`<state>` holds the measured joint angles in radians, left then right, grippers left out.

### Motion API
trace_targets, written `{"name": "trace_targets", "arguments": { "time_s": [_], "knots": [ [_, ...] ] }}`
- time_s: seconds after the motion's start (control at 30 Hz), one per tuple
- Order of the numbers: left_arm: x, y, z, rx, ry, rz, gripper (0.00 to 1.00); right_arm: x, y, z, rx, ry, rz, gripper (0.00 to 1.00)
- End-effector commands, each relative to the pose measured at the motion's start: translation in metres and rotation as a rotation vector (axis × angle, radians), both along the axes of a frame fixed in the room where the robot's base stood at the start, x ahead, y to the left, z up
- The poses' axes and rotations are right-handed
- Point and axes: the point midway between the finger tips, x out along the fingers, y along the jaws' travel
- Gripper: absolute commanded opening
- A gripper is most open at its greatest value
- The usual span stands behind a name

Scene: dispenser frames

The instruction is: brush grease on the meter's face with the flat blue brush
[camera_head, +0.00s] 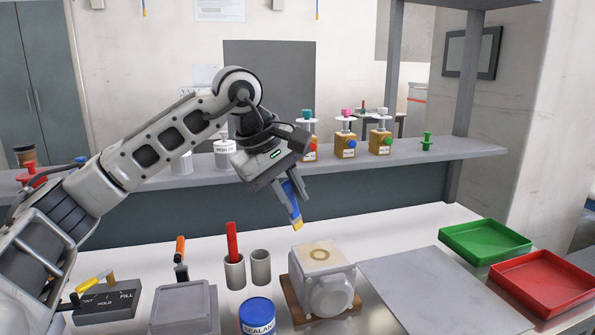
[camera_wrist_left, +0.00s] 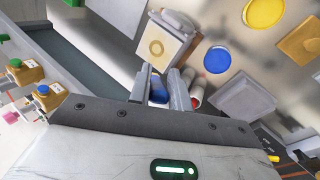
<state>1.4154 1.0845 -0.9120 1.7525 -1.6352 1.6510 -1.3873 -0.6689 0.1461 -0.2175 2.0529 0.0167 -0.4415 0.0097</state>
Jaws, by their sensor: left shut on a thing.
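The flat blue brush (camera_head: 291,200) has a yellow tip and hangs tip down from my left gripper (camera_head: 284,186). The gripper is shut on its handle. In the left wrist view the blue handle (camera_wrist_left: 159,92) shows between the fingers; the tip is hidden. The meter (camera_head: 335,283) is a white box with a round part on its front, on a brown base. Its pale top face bears a tan ring (camera_head: 319,255). The brush tip is above the meter, apart from it and slightly left of the ring. The meter (camera_wrist_left: 180,22) also shows in the left wrist view. My right gripper is not in view.
A blue sealant can (camera_head: 257,316), two grey cups (camera_head: 261,268), one with a red handle, and a grey box (camera_head: 185,308) stand left of the meter. A grey plate (camera_head: 440,290) and green (camera_head: 485,242) and red trays (camera_head: 543,284) lie right. A shelf (camera_head: 440,151) runs behind.

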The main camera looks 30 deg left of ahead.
Motion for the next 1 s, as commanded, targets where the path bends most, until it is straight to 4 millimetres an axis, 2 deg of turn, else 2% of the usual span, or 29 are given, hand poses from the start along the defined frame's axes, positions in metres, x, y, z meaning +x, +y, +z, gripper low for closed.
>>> {"name": "trace_targets", "arguments": {
  "time_s": [0.03,0.3,1.0],
  "knots": [
    [0.0,0.0,0.009,0.0,-0.001,0.0,0.0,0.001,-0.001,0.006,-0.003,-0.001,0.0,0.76],
    [0.0,0.001,0.029,-0.001,-0.001,0.003,0.0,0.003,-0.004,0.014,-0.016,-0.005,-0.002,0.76],
    [-0.001,0.001,0.031,-0.001,-0.001,0.003,0.0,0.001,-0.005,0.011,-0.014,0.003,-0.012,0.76]
  ]
}}
